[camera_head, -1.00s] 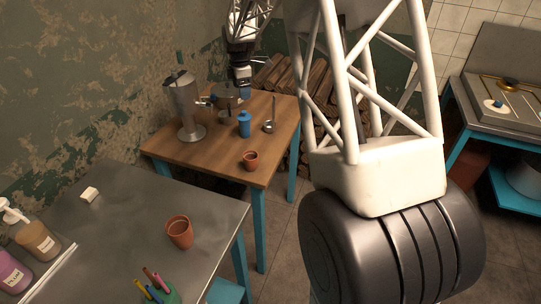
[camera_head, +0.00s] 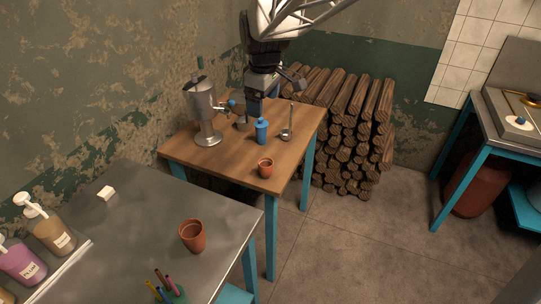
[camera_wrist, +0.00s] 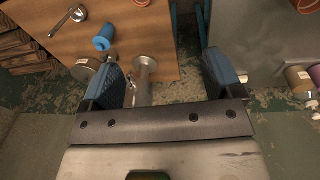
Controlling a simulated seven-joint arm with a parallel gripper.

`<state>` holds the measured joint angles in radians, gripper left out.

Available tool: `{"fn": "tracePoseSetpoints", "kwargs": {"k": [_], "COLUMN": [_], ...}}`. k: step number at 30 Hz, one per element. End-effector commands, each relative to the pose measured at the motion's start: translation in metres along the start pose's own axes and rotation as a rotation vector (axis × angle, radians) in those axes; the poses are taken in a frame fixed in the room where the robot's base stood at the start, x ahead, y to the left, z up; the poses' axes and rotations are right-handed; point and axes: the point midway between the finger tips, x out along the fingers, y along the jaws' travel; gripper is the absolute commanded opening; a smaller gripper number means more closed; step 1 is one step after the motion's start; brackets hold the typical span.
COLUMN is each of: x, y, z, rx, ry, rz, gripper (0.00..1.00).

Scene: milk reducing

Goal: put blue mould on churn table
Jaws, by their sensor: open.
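A blue cylinder with a narrower top, which appears to be the blue mould (camera_head: 262,133), stands upright on the wooden table (camera_head: 225,163), which bears a metal churn-like machine (camera_head: 203,105). In the wrist view the blue mould (camera_wrist: 103,38) lies beyond the left fingertip, outside the jaws. My gripper (camera_head: 254,106) is open and empty above the back of this table. In the wrist view my gripper (camera_wrist: 165,68) has its two blue fingers spread apart, with the machine (camera_wrist: 142,72) seen below between them. The gap between fingers and mould is hard to judge.
A metal table (camera_head: 140,225) in front holds another terracotta cup (camera_head: 192,236), pump bottles and pens. Logs (camera_head: 350,125) are stacked behind.

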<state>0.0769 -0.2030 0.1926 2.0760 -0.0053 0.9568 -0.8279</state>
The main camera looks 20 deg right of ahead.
Motion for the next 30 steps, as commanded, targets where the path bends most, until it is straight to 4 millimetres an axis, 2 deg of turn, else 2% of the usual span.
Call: {"fn": "tracePoseSetpoints", "kwargs": {"k": [1,6,13,24,30], "x": [-0.005,-0.017,-0.025,-0.019,-0.012], "y": [-0.013,-0.051,-0.103,-0.181,-0.208], "z": [0.009,0.037,0.076,0.140,0.164], "rx": [0.034,0.166,0.343,0.623,0.731], "ry": [0.005,0.021,0.045,0.087,0.104], "rz": [0.005,0.018,0.030,0.040,0.040], "gripper": [0.86,0.86,0.86,0.86,0.86]}}
